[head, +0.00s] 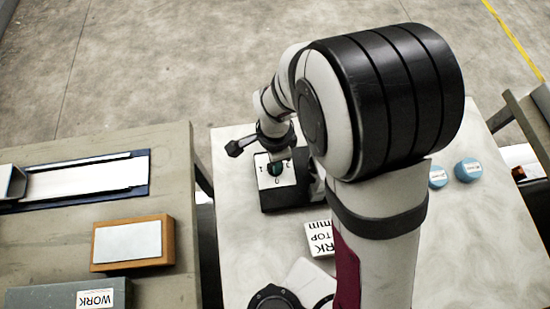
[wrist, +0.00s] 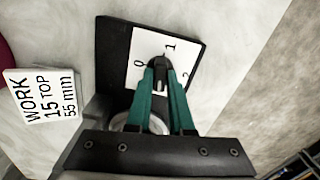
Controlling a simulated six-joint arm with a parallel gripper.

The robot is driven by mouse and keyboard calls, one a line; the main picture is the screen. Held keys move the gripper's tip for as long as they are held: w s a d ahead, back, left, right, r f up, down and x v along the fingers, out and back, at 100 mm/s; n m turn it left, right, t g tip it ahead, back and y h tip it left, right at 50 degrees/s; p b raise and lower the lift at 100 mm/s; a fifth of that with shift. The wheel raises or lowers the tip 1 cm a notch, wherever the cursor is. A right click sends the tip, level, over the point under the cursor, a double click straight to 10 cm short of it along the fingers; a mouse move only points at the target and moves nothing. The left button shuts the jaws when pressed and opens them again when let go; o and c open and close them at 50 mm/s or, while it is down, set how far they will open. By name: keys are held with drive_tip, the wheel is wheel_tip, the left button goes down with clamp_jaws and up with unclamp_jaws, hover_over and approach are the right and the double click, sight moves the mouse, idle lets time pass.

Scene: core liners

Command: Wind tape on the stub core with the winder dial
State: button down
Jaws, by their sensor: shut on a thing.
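The winder dial has a white card (head: 265,183) marked 0, 1 and 2 on a black base (head: 287,200), on the pale table. The card also shows in the wrist view (wrist: 190,50). A small black knob (wrist: 161,62) stands at the card's middle. My gripper (wrist: 160,72) has green fingers closed on this knob from above; in the head view my gripper (head: 275,169) is over the card. Which number the knob points to is hard to tell. A pale round part (wrist: 122,122) lies partly hidden behind the fingers; I cannot tell if it is the stub core.
A white WORK card (wrist: 43,95) reading 15 TOP 55 mm lies beside the dial. Two blue round pieces (head: 467,170) stand at the table's right. A separate bench on the left holds an orange-framed block (head: 170,240) and a long blue tray (head: 143,168). My arm hides the table's middle.

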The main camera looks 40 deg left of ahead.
drive_tip(key=shift+m, duration=0.9)
drive_tip(key=c, duration=0.8)
unclamp_jaws()
wheel_tip(320, 180, up, 16)
drive_tip(key=shift+d, duration=0.1)
